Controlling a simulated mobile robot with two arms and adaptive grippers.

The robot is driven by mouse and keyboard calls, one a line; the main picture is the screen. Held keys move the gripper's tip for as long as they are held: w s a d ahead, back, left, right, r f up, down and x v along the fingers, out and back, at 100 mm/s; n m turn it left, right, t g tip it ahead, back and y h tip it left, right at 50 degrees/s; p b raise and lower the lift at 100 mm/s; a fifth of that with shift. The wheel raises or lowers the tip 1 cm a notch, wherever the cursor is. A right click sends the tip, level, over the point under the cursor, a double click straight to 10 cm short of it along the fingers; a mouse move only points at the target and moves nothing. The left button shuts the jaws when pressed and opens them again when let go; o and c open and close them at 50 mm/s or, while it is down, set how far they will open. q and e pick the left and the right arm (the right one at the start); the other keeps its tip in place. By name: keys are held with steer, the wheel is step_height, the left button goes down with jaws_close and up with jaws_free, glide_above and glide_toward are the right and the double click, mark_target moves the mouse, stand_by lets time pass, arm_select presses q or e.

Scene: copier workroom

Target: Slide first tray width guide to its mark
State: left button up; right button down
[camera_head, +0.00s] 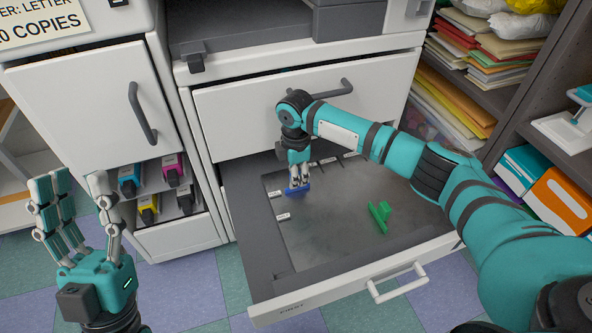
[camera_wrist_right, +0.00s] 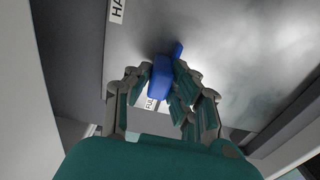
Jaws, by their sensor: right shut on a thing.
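The open tray (camera_head: 330,292), marked FIRST on its front, extends from the copier with a dark grey floor. A blue width guide (camera_head: 297,190) stands near the tray's left back part. My right gripper (camera_head: 298,178) reaches down and is shut on the blue guide, which also shows between the fingers in the right wrist view (camera_wrist_right: 161,78). There, a label reading FULL (camera_wrist_right: 152,104) is partly hidden just beside the guide, and a label starting HA (camera_wrist_right: 117,10) is further off. A green guide (camera_head: 381,215) stands apart at the tray's right. My left gripper (camera_head: 78,190) is open and empty, left of the tray.
A closed drawer (camera_head: 240,110) with a dark handle is right above the open tray. A cabinet door (camera_head: 85,100) and colored toner cartridges (camera_head: 148,209) are at the left. Shelves with paper and boxes (camera_head: 560,200) stand at the right. Some tiled floor is clear in front.

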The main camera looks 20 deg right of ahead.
stand_by(0.3)
steer(key=c, duration=1.2)
jaws_free()
steer(key=shift+r, duration=0.15)
step_height(320, 180, up, 12)
